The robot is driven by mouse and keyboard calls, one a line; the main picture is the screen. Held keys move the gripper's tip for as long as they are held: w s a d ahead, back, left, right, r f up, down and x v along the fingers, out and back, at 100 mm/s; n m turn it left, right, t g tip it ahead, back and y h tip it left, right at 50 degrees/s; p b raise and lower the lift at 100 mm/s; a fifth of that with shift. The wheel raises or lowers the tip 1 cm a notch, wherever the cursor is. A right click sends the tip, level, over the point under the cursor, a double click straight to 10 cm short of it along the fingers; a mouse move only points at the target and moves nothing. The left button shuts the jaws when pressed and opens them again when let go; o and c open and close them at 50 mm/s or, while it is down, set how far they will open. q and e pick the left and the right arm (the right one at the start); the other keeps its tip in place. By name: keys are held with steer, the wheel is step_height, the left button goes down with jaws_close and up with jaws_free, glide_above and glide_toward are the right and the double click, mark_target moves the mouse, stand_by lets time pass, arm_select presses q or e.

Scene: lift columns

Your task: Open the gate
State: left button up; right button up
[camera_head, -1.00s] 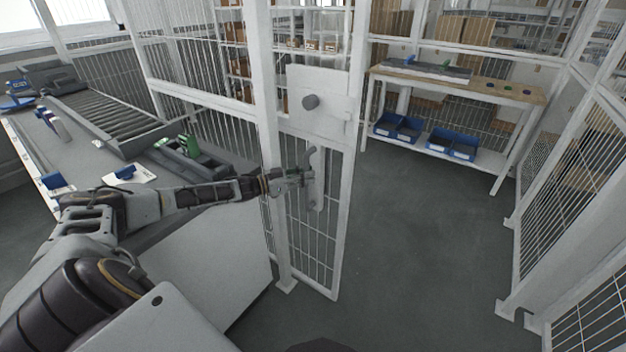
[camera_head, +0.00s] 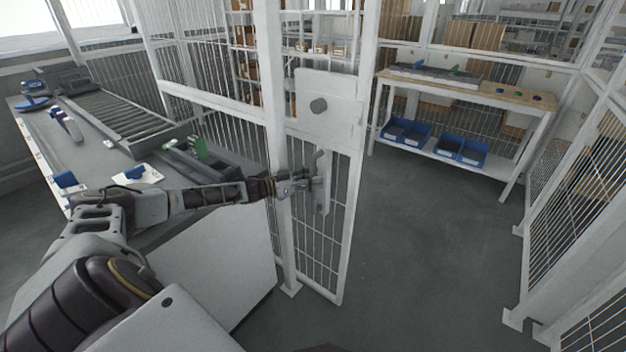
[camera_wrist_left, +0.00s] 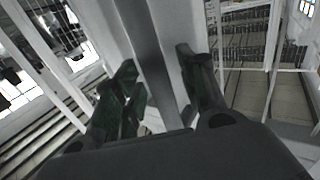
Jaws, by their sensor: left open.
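The gate (camera_head: 352,205) is a white-framed mesh panel beside the white post (camera_head: 272,100). It stands swung at an angle, with a wide opening to its right. My left gripper (camera_head: 307,184) is open at the handle's left side in the head view. In the left wrist view, its dark fingers (camera_wrist_left: 160,85) stand apart on either side of a grey bar (camera_wrist_left: 150,50). Contact cannot be told. My right gripper is not in view.
A grey workbench with a roller conveyor (camera_head: 125,110) stands at left, under my left arm. A wooden-topped table (camera_head: 470,88) with blue bins (camera_head: 460,148) stands beyond the opening. Mesh fencing (camera_head: 575,200) runs along the right. The grey floor (camera_head: 430,250) between is clear.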

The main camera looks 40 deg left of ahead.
mark_target(313, 157)
arm_select(q)
steer(key=r, duration=0.9)
steer(key=shift+w+a+r, duration=0.25)
steer(key=shift+w+a, duration=0.1)
steer(key=shift+s+d+r, duration=0.45)
steer(key=shift+s+r, duration=0.05)
steer(key=shift+r, duration=0.1)
steer(key=shift+a+f, duration=0.1)
steer(key=shift+f, duration=0.4)
steer(key=shift+r, duration=0.55)
steer(key=shift+a+f, duration=0.1)
steer(key=shift+f, duration=0.05)
steer(key=shift+s, duration=0.1)
steer(key=shift+r+p+v, duration=0.15)
steer(key=shift+p+v, duration=0.4)
steer(key=shift+v, duration=0.6)
steer(key=shift+r+p+v, duration=0.15)
steer(key=shift+p+v, duration=0.35)
steer(key=shift+v, duration=0.6)
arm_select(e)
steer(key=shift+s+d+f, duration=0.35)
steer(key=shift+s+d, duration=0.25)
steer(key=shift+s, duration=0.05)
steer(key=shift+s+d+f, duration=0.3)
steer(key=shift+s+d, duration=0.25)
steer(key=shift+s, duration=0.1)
